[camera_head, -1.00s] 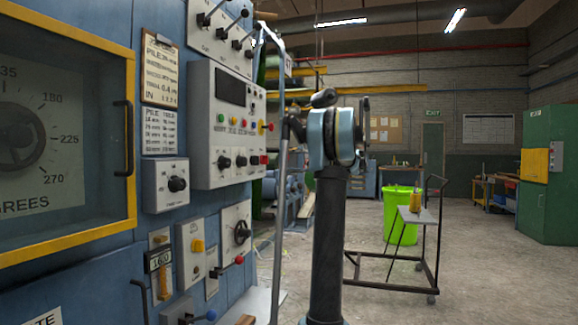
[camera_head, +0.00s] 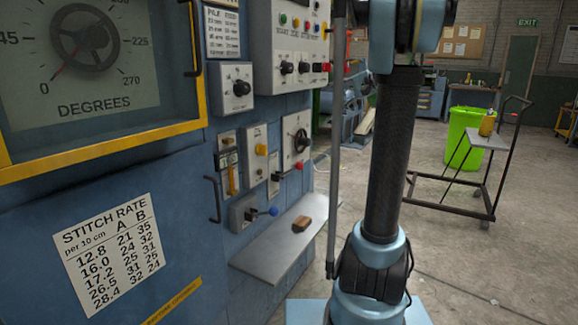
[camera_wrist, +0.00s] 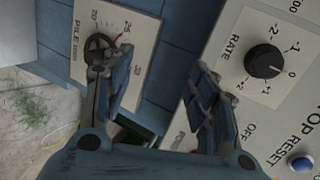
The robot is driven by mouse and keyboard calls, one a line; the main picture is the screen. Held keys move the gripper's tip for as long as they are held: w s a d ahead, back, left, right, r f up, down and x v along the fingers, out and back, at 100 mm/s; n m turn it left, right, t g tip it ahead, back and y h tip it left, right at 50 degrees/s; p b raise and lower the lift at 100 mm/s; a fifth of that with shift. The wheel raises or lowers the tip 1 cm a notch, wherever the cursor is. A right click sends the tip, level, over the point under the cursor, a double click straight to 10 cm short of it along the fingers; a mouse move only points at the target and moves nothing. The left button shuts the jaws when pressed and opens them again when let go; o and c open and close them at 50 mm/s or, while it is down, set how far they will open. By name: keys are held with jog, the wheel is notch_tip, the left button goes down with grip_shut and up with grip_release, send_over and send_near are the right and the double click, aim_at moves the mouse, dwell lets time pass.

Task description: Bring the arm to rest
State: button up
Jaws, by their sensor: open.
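My gripper (camera_wrist: 163,80) shows in the wrist view with its two dark fingers apart and nothing between them. A panel with a RATE knob (camera_wrist: 265,62) lies to the right of the fingers in that view. In the head view my arm (camera_head: 392,155) stands upright beside the blue machine (camera_head: 130,185). The gripper is out of that view, with the upper arm cut off by the top edge.
A trolley (camera_head: 470,140) and a green bin (camera_head: 462,138) stand at the right. Open concrete floor lies in front of them.

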jog(key=s+a+f+n+g+h, duration=0.1)
jog(key=s+a+f+h, duration=0.2)
jog(key=s+f, duration=0.6)
jog(key=s+a+f+n+g+h, duration=0.1)
jog(key=s+a+f+g+h, duration=0.1)
jog(key=s+f, duration=0.75)
jog(key=s+d+f+n+h, duration=0.1)
jog(key=s+d+f+h, duration=0.2)
jog(key=s+f, duration=0.5)
jog(key=s+d+f+n+h, duration=0.1)
jog(key=s+d+f+h, duration=0.2)
jog(key=s+f, duration=0.6)
jog(key=shift+s+d+f+n+h, duration=0.25)
jog(key=shift+s+d+n+h, duration=0.2)
jog(key=shift+s, duration=0.75)
jog(key=shift+w+f, duration=0.2)
jog(key=shift+w, duration=0.25)
jog(key=shift+c, duration=0.5)
